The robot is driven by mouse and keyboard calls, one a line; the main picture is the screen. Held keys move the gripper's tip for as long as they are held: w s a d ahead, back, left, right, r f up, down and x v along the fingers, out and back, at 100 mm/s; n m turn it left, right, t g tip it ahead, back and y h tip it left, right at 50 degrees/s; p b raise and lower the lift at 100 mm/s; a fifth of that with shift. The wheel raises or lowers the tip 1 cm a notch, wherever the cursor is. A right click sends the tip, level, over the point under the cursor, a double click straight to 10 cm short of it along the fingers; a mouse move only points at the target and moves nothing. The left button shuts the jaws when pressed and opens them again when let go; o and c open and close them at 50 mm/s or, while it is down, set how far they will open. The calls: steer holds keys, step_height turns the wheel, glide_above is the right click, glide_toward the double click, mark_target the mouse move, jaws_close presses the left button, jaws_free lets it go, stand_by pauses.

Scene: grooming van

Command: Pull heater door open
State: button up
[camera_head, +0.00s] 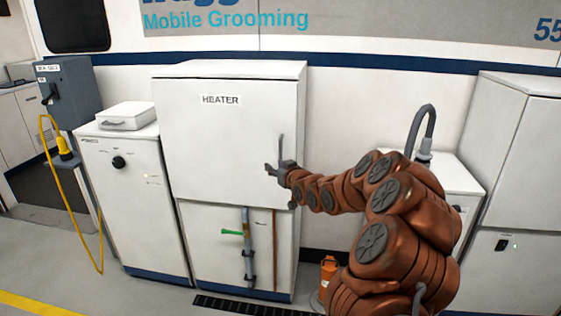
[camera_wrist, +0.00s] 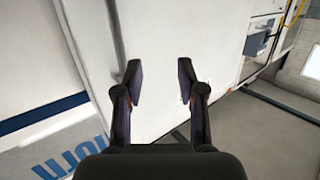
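The heater (camera_head: 225,110) is a white cabinet labelled "HEATER" in the head view. Its upper door looks closed. My gripper (camera_head: 276,168) is at the lower right part of the door front. A thin grey upright bar (camera_head: 281,148), apparently the door handle, shows just above it. In the wrist view my gripper (camera_wrist: 160,82) is open, its two dark fingers apart with white panel surface beyond them. A grey bar (camera_wrist: 117,30) runs down to the left finger and is partly hidden there. I cannot tell whether they touch.
Below the door are pipes with a green lever (camera_head: 232,233). A white cabinet (camera_head: 137,200) with a black knob stands at left, a yellow cable (camera_head: 78,215) beside it. White cabinets (camera_head: 515,160) stand at right. An orange bottle-like object (camera_head: 328,268) is on the floor.

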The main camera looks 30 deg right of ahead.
steer(key=t+h, duration=0.1)
steer(key=t, duration=0.1)
glide_toward(281, 156)
steer(key=w, duration=0.3)
steer(key=shift+m, duration=0.3)
steer(key=shift+w+d+r+p, duration=0.1)
steer(key=shift+w+d+p, duration=0.15)
steer(key=shift+w, duration=1)
steer(key=shift+w+d+f+p, duration=0.1)
steer(key=shift+w+d+p, duration=0.15)
steer(key=shift+w, duration=1)
steer(key=shift+w+d+r+p, duration=0.1)
steer(key=shift+w+d+p, duration=0.15)
steer(key=shift+w, duration=1)
jaws_close()
